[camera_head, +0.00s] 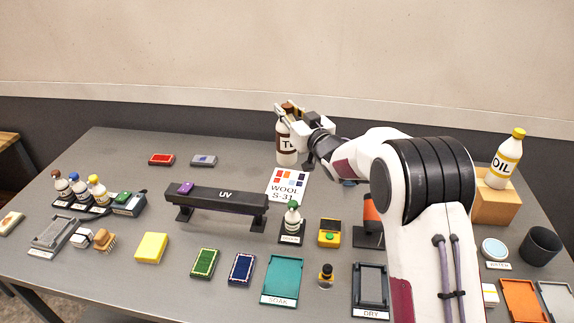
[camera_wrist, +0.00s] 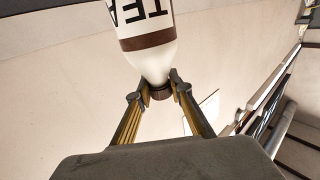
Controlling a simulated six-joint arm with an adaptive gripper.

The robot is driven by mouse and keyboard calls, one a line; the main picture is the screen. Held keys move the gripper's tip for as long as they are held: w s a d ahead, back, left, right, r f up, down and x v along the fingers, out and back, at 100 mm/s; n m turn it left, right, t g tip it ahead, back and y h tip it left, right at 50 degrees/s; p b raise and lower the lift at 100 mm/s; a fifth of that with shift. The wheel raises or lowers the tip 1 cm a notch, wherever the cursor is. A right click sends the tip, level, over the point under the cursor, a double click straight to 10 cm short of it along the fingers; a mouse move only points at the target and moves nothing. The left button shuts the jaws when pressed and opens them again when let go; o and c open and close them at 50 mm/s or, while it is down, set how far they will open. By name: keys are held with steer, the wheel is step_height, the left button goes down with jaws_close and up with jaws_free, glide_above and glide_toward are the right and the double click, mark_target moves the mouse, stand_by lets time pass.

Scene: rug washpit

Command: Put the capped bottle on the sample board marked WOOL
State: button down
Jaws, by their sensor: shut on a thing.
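A white bottle with brown bands (camera_head: 284,150) and lettering that reads TEA in the wrist view (camera_wrist: 145,20) stands out at the back of the table. My gripper (camera_head: 288,110) is shut around its brown cap and neck, with a finger on each side in the wrist view (camera_wrist: 155,90). The bottle is roughly upright, just behind the white sample board marked WOOL S-31 (camera_head: 287,184). I cannot tell whether its base touches the table. The board has coloured squares and lies flat with nothing seen on it.
A black UV bar (camera_head: 220,198) stands left of the board. A small green-capped bottle (camera_head: 292,217) stands just in front of it. An OIL bottle (camera_head: 503,160) stands on a wooden block (camera_head: 496,208) at right. The table's back left is mostly clear.

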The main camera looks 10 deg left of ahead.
mark_target(287, 139)
steer(key=shift+f, duration=2.8)
steer(key=shift+f, duration=2)
steer(key=c, duration=1.8)
jaws_free()
steer(key=shift+f, duration=0.15)
steer(key=shift+d, duration=0.1)
steer(key=shift+r+v, duration=0.2)
steer(key=shift+v, duration=5.8)
